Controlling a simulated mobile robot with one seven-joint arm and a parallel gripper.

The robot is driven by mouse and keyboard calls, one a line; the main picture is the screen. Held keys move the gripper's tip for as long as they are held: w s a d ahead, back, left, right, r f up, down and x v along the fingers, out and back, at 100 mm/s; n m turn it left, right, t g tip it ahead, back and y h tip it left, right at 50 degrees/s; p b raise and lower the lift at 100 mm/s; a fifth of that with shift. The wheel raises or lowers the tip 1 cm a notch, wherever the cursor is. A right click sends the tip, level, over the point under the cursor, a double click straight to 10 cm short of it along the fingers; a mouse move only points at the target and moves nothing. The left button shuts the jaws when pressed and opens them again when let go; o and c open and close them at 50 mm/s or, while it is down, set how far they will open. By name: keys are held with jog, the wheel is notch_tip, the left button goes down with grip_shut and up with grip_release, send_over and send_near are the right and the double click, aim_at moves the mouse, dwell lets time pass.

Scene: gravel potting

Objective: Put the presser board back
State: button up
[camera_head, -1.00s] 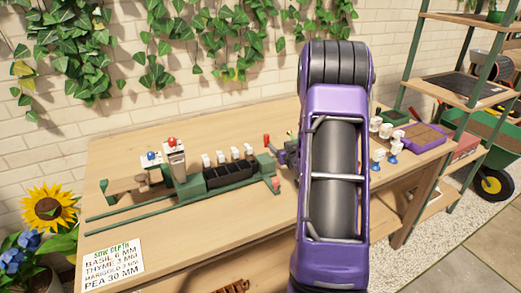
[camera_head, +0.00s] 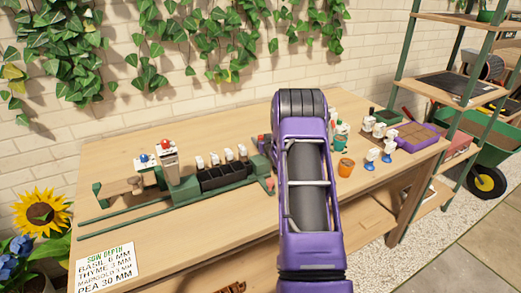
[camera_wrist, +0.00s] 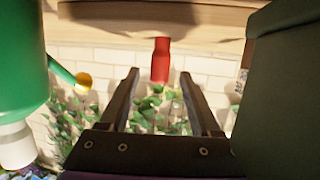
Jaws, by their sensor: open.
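My gripper (camera_wrist: 160,74) is open, with its two dark fingers apart in the wrist view. A red cylindrical handle (camera_wrist: 161,58) shows in line with the gap between the fingertips; I cannot tell its distance or whether it belongs to the presser board. In the head view my arm hides the gripper. I cannot clearly identify the presser board.
A dark green block (camera_wrist: 285,80) fills the right of the wrist view, and a green bottle (camera_wrist: 22,80) stands close on the left. An orange cup (camera_head: 346,167), small white-topped items and a purple tray (camera_head: 418,137) stand right of my arm.

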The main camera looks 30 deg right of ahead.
jog(key=shift+x, duration=1.1)
jog(key=shift+c, duration=0.2)
grip_shut()
dwell(0.5)
